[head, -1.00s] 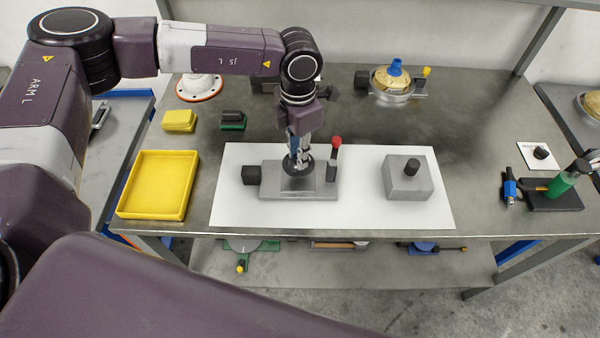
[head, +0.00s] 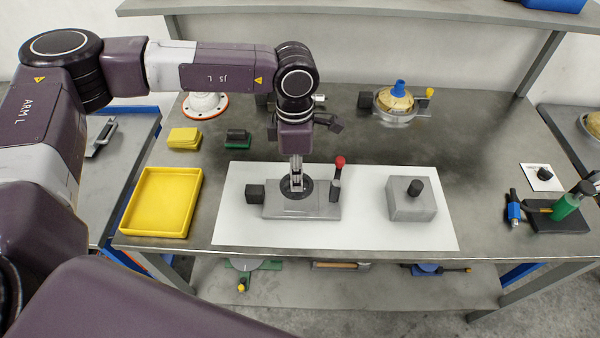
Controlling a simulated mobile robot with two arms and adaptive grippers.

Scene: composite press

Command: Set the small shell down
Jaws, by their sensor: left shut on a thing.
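My left gripper (head: 296,183) points straight down over a grey metal press base (head: 315,212) on the white mat. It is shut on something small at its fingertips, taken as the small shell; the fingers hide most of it. A dark round seat (head: 306,190) surrounds the fingertips on the base; I cannot tell whether the held piece touches it. A red-knobbed lever (head: 339,162) stands just right of the gripper, and a black block (head: 255,194) sits at the base's left end. My right gripper is not in view.
A grey block with a black knob (head: 411,204) stands on the white mat (head: 375,235) at right. An empty yellow tray (head: 160,203) lies left. Yellow pads (head: 184,138), a green-based block (head: 237,138) and a bowl-like fixture (head: 394,103) stand behind. The mat's front strip is clear.

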